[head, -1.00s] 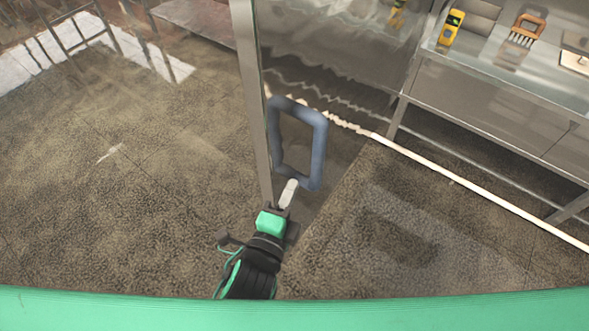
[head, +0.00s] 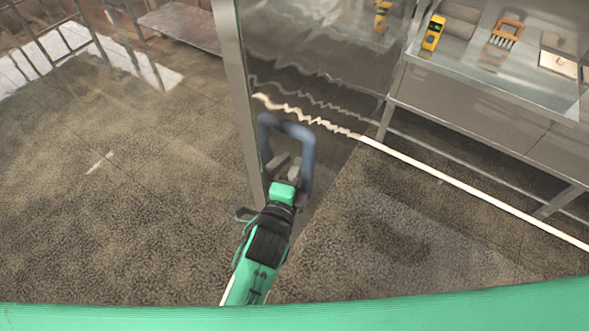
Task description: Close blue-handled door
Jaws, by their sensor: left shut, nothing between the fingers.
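The blue handle (head: 292,129) is a rounded rectangular loop on the glass door, whose grey metal edge (head: 236,95) stands upright in the middle of the head view. The door stands open, its edge towards me. My left gripper (head: 284,166) is at the lower part of the handle, its fingers overlapping the loop's opening in the picture. Its fingers are shut with nothing seen between them. The gripper hides the bottom of the handle, so I cannot tell whether they touch. My right gripper is not in view.
A steel table (head: 485,115) at the right holds a yellow device (head: 433,32), an orange-handled brush-like tool (head: 506,33) and a white box (head: 558,57). A low metal shelf (head: 185,24) stands at the back left. The dark floor (head: 120,220) at the left is clear.

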